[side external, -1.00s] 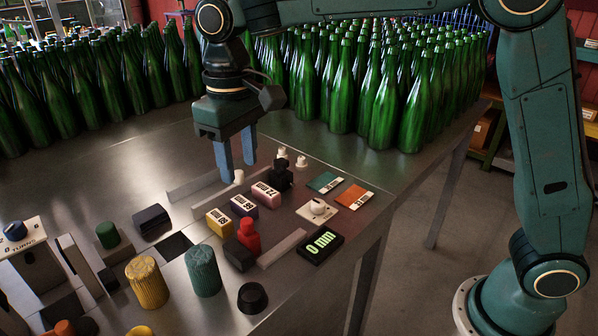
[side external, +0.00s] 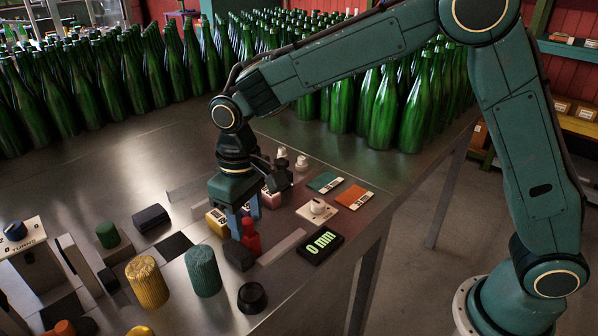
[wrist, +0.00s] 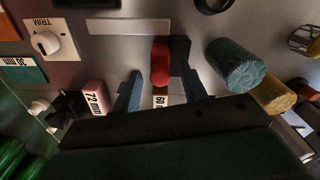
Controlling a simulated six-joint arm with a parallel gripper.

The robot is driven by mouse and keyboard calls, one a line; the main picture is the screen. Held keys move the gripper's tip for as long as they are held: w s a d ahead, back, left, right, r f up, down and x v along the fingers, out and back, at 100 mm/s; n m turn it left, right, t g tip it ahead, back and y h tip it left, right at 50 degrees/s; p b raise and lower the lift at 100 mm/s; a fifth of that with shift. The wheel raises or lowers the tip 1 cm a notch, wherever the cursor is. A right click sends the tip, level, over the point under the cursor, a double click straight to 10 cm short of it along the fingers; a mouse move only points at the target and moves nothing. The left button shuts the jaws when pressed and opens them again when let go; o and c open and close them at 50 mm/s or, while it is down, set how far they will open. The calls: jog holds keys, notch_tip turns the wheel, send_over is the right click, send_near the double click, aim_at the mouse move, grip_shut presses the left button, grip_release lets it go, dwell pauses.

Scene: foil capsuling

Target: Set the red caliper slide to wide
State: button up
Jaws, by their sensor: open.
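The red caliper slide (side external: 250,238) stands upright on the table at the front of the gauge area, beside a dark block (side external: 238,256). In the wrist view the red slide (wrist: 160,62) shows just ahead of the gap between my fingertips. My gripper (side external: 243,224) is low over the table, its blue fingers pointing down, open and empty. It also shows in the wrist view (wrist: 162,84), one finger to each side of the slide's line. Contact with the slide cannot be told. A small black display (side external: 320,246) reads 0 mm in green.
A pale bar (side external: 282,247) lies right of the slide. A white dial (side external: 316,208) is farther right. Ribbed green (side external: 203,271) and yellow (side external: 147,282) caps stand in front-left.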

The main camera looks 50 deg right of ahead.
jog(key=shift+f, duration=0.1)
grip_shut()
jog(key=d, duration=0.8)
dwell(0.4)
grip_release()
notch_tip(320, 180, up, 14)
dwell(0.8)
